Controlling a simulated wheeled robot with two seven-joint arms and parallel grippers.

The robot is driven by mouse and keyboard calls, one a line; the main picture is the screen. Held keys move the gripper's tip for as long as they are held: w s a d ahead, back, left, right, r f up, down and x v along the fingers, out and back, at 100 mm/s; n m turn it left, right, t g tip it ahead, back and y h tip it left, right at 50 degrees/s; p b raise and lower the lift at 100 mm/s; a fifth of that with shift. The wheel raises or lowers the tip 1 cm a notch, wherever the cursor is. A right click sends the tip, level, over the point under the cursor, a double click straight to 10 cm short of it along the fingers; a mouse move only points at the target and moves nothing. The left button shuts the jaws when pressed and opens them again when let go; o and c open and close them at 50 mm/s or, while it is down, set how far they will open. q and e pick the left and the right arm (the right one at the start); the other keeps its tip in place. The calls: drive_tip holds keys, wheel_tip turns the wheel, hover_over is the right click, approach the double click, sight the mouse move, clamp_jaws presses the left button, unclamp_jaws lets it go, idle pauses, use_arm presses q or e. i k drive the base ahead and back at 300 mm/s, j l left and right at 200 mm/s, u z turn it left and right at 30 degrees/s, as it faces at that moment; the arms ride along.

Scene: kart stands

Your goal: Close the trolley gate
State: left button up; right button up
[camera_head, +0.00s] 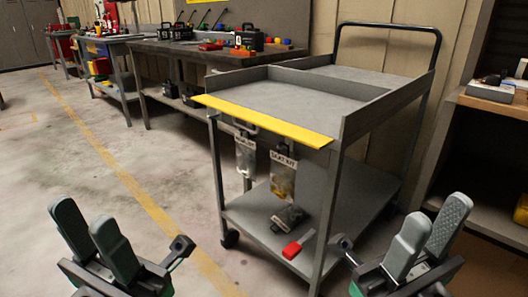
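A grey metal trolley (385,110) stands right of centre, with a walled top tray and a black push handle at its far end. Its yellow gate (262,121) lies along the near edge of the top tray. The gate looks folded down, roughly flat and jutting outward, so that side of the tray is open. My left gripper (83,214) is at the lower left, open and empty, well apart from the trolley. My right gripper (436,211) is at the lower right, open and empty, in front of the trolley's right side and apart from the gate.
Bags (283,178) hang under the tray, and a red-handled item (297,244) lies on the lower shelf. A workbench (200,50) with tools stands behind left. A wooden shelf unit (490,103) is close on the right. The floor (100,170) at left is clear.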

sight(316, 141)
drive_tip(key=i+l+u, duration=0.1)
drive_tip(key=l, duration=0.25)
drive_tip(key=i+l+u, duration=0.1)
drive_tip(key=l, duration=0.25)
drive_tip(key=i+l, duration=0.2)
drive_tip(key=l, duration=0.15)
drive_tip(key=i+l+u, duration=0.15)
drive_tip(key=l, duration=0.2)
